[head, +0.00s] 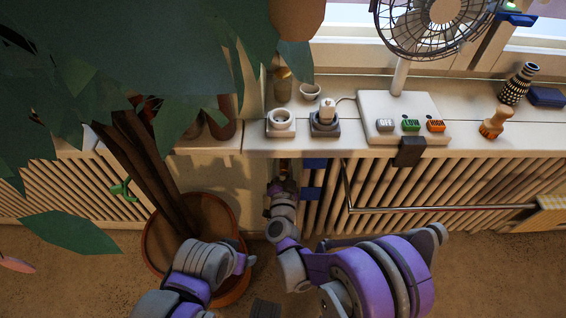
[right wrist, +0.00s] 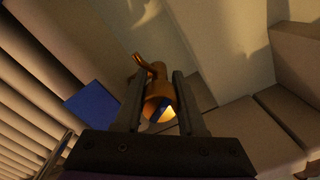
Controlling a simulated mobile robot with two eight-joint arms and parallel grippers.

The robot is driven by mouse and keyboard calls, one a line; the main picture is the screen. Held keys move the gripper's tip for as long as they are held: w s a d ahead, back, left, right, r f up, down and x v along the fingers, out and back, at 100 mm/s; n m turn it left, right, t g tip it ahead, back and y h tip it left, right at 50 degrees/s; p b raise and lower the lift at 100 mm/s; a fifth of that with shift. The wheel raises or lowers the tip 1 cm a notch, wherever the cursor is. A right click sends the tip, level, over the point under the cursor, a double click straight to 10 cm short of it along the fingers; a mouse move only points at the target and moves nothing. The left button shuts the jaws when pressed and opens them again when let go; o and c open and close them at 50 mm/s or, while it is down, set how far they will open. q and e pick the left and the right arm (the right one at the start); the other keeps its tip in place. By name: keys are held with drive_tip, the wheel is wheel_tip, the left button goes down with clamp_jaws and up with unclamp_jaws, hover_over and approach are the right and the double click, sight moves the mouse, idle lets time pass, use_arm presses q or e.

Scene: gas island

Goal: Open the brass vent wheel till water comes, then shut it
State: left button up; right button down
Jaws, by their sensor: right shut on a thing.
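The brass vent wheel (right wrist: 157,102) shows in the right wrist view as a rounded brass piece with an open, hollow end. A small curved brass spout (right wrist: 139,60) sticks out behind it. My right gripper (right wrist: 160,103) is shut on the wheel, one dark finger on each side. In the head view my right gripper (head: 284,186) reaches under the sill beside the radiator and hides most of the vent. No water shows at the spout. My left gripper (head: 246,261) is low, in front of the plant pot and away from the vent; its fingers are too small to read.
A large potted plant (head: 205,212) stands at left, its leaves covering the upper left. The ribbed radiator (head: 400,185) runs right, with a metal rail (head: 440,209) in front. The sill (head: 350,145) holds a fan (head: 440,20), a vase (head: 518,84) and small cups.

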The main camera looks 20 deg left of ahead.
drive_tip(key=m+b, duration=0.1)
drive_tip(key=m, duration=0.4)
drive_tip(key=shift+m, duration=0.4)
idle(0.4)
drive_tip(key=c, duration=0.5)
unclamp_jaws()
drive_tip(key=shift+s, duration=0.1)
drive_tip(key=v, duration=1)
drive_tip(key=shift+s+p, duration=0.3)
drive_tip(key=shift+p, duration=0.05)
drive_tip(key=shift+d+r, duration=0.1)
